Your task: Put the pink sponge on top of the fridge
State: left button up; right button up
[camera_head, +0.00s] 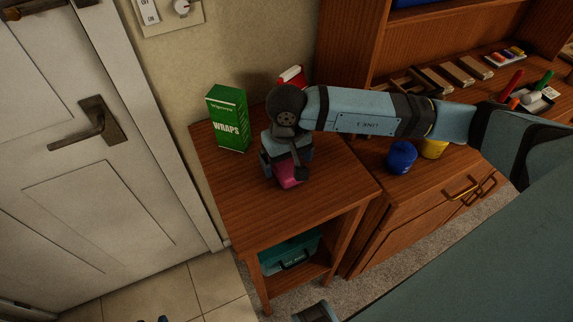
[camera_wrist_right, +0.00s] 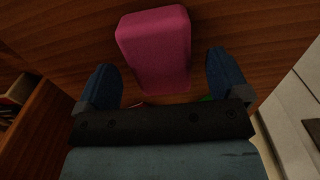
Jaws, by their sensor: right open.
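The pink sponge (camera_head: 290,176) lies on the wooden side table (camera_head: 335,190), partly hidden beneath my right gripper (camera_head: 285,170) in the head view. In the right wrist view the sponge (camera_wrist_right: 155,48) shows whole as a rounded pink block on the wood. My right gripper (camera_wrist_right: 163,72) is open there, with its two blue fingers to either side of the sponge's near end. Contact between fingers and sponge cannot be made out. No fridge shows in either view. I cannot make out my left gripper.
A green wraps box (camera_head: 229,118) stands left of the right gripper. A red-and-white item (camera_head: 291,76) is behind the wrist. A teal box (camera_head: 290,252) sits on the lower shelf. A white door (camera_head: 75,170) is at left.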

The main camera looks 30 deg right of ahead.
notch_tip(320, 180, down, 2)
jog(key=shift+f, duration=0.1)
jog(key=c, duration=1.1)
jog(key=shift+o, duration=0.2)
jog(key=shift+r, duration=0.2)
